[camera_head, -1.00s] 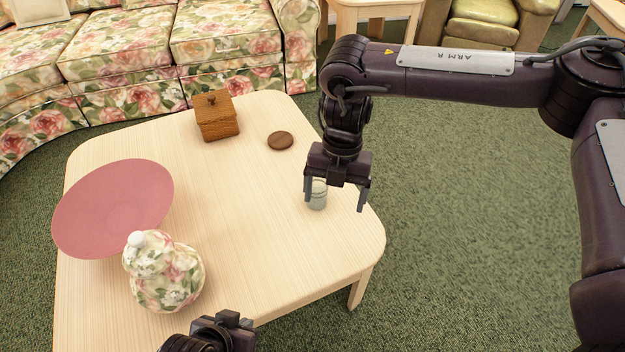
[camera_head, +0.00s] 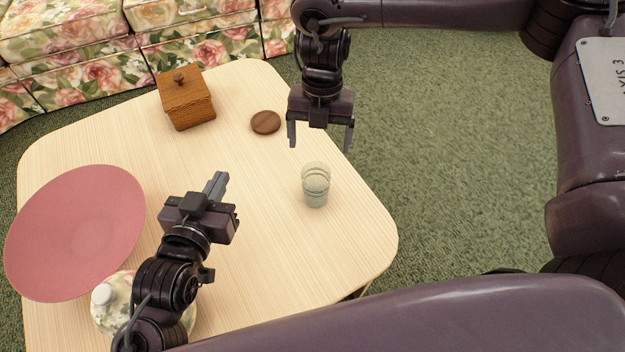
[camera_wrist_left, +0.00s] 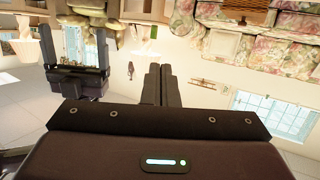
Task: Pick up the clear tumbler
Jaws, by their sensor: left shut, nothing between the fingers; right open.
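The clear tumbler (camera_head: 316,186) stands upright on the pale wood table (camera_head: 262,215), near its right edge. My right gripper (camera_head: 320,140) is open and empty, above and a little behind the tumbler in the head view, apart from it. My left gripper (camera_head: 217,184) is shut and empty over the middle of the table, left of the tumbler. Its closed fingers (camera_wrist_left: 160,84) also show in the left wrist view, with the room behind them and no tumbler in sight.
A pink plate (camera_head: 75,230) lies at the left. A floral jar (camera_head: 112,312) is partly hidden behind my left arm. A wooden box (camera_head: 187,100) and a round brown coaster (camera_head: 265,122) sit at the back. The tabletop around the tumbler is clear.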

